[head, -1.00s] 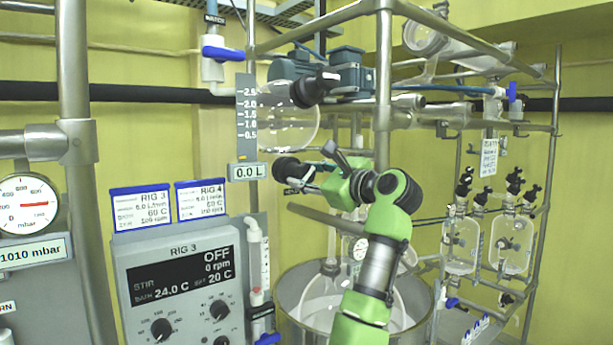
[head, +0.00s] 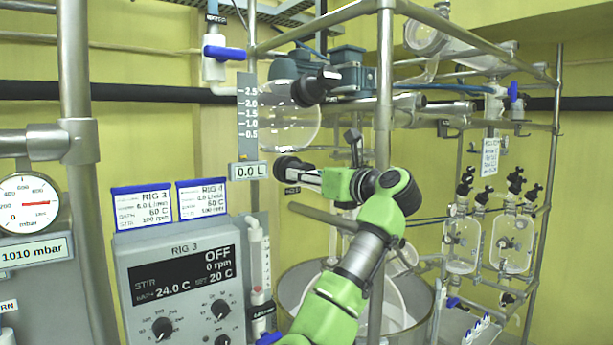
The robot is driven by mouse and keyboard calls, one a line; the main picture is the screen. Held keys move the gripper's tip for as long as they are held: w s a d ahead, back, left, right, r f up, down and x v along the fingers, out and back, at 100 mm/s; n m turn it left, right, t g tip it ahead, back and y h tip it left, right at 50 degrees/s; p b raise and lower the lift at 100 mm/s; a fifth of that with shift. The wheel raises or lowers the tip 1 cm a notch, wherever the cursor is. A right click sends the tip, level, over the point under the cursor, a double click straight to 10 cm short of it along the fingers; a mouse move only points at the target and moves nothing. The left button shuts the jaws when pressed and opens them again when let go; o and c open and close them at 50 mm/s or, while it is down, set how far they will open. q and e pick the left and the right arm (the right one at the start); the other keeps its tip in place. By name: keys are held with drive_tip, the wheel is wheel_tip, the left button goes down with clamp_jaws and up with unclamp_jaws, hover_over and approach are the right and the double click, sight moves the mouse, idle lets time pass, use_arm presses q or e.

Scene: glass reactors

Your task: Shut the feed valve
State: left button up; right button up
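The feed valve is most likely the black round valve end (head: 287,167) on the rig, left of the steel post, with a small dark label under it that I cannot read surely. My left gripper (head: 310,177), on the green arm rising from the bottom, is right beside it and points left. Its pale finger part reaches the valve's right side; I cannot tell whether it touches. A dark upright piece (head: 353,140) stands just above the gripper; whether it is a lever or a finger is unclear. The finger gap is not visible. My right gripper is out of view.
A steel post (head: 384,110) stands close behind my wrist. A similar black valve (head: 308,90) sits above, by a round glass vessel (head: 290,125). The RIG 3 control box (head: 180,290) stands left, reading OFF. A metal bath (head: 290,285) lies below.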

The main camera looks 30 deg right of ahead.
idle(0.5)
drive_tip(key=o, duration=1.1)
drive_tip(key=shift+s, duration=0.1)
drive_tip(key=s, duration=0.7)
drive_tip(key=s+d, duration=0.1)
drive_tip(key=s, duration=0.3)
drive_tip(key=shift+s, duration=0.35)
